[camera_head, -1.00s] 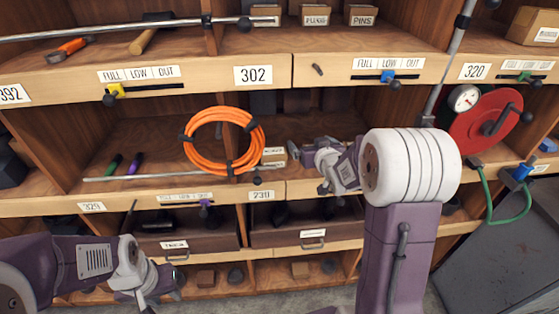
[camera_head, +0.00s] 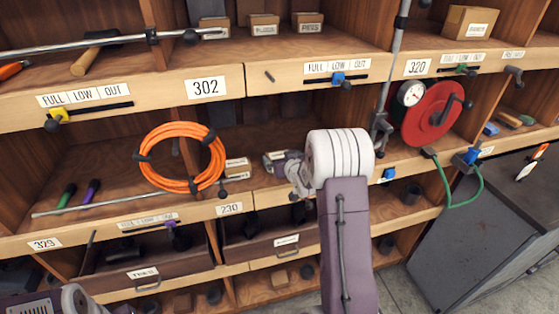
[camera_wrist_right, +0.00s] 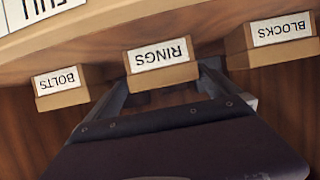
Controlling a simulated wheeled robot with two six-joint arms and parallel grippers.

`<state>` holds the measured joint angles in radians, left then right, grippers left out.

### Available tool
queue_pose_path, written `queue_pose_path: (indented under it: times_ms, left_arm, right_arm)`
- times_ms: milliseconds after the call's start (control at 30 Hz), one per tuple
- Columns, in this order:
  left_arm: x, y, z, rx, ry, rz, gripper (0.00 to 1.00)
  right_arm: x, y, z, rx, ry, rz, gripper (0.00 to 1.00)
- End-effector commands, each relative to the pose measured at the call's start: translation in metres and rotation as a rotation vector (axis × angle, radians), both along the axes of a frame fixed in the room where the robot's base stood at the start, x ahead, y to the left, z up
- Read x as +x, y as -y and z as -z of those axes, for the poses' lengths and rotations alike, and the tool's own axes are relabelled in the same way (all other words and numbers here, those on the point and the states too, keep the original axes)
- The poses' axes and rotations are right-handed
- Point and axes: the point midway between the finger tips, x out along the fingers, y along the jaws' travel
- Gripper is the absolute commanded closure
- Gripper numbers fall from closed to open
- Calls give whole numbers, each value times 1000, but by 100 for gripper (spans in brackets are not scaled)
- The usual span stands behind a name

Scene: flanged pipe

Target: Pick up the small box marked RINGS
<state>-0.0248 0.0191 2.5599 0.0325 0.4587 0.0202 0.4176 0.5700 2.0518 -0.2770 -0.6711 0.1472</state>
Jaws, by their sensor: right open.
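The small box marked RINGS (camera_wrist_right: 160,62) shows upside down in the right wrist view, in the middle, on a wooden shelf. My right gripper (camera_wrist_right: 165,88) is open, its fingers reaching towards either side of this box. I cannot tell whether they touch it. In the head view my right gripper (camera_head: 290,172) is at the middle shelf, partly hidden by my own wrist. A small box (camera_head: 273,161) shows just left of it, with its label unreadable. Only a bit of my left arm shows at the bottom left; its gripper is out of view.
A box marked BOLTS (camera_wrist_right: 62,86) and a box marked BLOCKS (camera_wrist_right: 272,42) flank the RINGS box with gaps between. An orange hose coil (camera_head: 181,157) and a metal rod (camera_head: 125,202) are on the shelf to the left. A red reel (camera_head: 432,114) stands to the right.

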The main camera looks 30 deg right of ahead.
Motion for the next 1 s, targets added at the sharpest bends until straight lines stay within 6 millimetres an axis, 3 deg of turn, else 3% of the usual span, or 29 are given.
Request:
queue_pose_path:
  times_ms: [300,567,833,1000]
  left_arm:
    - [0,0,-17,0,0,0,64]
    - [0,0,-16,0,0,0,64]
    - [0,0,-16,0,0,0,64]
    - [0,0,-16,0,0,0,64]
  right_arm:
    - [44,5,16,1,-1,0,0]
    - [48,6,19,0,0,0,0]
    - [48,5,19,0,1,0,72]
    - [48,6,18,0,2,0,75]
